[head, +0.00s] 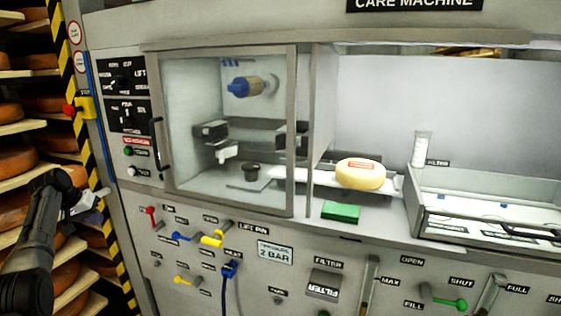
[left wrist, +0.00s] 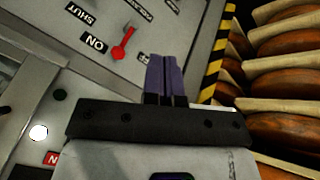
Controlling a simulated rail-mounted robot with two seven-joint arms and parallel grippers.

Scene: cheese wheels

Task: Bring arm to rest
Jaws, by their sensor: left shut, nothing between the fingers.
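My left arm comes in from the lower left in the head view. Its gripper (head: 91,203) is beside the machine's left edge, in front of the black-and-yellow striped post. In the left wrist view the fingers of my left gripper (left wrist: 165,78) are together, with nothing between them. A red lever (left wrist: 123,46) on the machine panel shows beyond the fingertips, and the gripper looks apart from it. My right gripper is in neither view.
A care machine with a glass-fronted chamber (head: 230,130) fills the middle. A pale cheese wheel (head: 360,174) lies on its shelf, above a green block (head: 341,212). Shelves of cheese wheels (head: 15,160) stand close on the left. A red emergency button (head: 69,109) sits on the post.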

